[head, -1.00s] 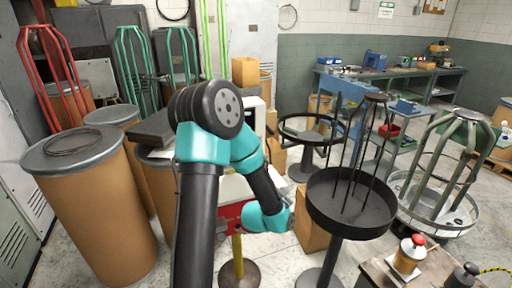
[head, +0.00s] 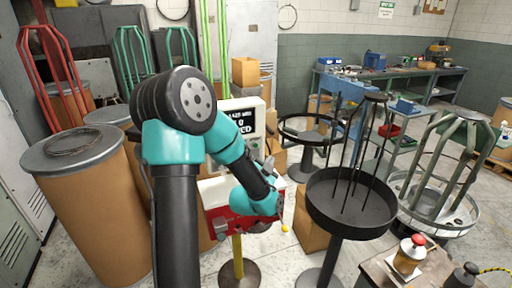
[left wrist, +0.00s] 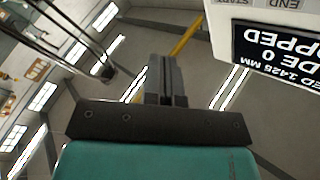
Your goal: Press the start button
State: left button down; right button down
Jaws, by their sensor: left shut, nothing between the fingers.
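The machine's white control box with a dark display (head: 242,121) stands behind my left arm in the head view. Small grey labels (left wrist: 292,3) sit at the frame's top edge, one reading END; I cannot make out the start button. My left gripper (head: 269,164) is shut and empty, pointing upward beside the box's right side. Its closed fingers (left wrist: 167,78) show in the wrist view, apart from the display. My right gripper is not in view.
A black round tray stand (head: 350,205) with upright rods is to the right. A bench with a red-topped object (head: 414,243) is at the front right. Cardboard drums (head: 90,210) stand at the left. A red-fronted white unit (head: 215,195) sits below the arm.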

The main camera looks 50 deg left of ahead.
pick_arm(q)
jog(key=shift+w+a, duration=0.5)
jog(key=shift+a, duration=0.8)
jog(key=shift+w+a, duration=0.5)
jog(key=shift+a, duration=0.8)
jog(key=shift+w+a, duration=0.5)
jog(key=shift+a, duration=0.8)
jog(key=shift+a, duration=0.1)
jog(key=shift+w+a, duration=0.2)
jog(key=shift+a, duration=0.1)
jog(key=shift+w+a, duration=0.1)
jog(key=shift+a, duration=0.25)
jog(key=shift+d, duration=0.1)
jog(key=shift+s+d, duration=0.3)
jog(key=shift+d, duration=0.35)
jog(key=shift+d, duration=0.1)
jog(key=d, duration=0.1)
jog(key=s+d, duration=0.1)
jog(key=d, duration=0.2)
jog(key=shift+s+d, duration=0.25)
jog(key=shift+s, duration=0.15)
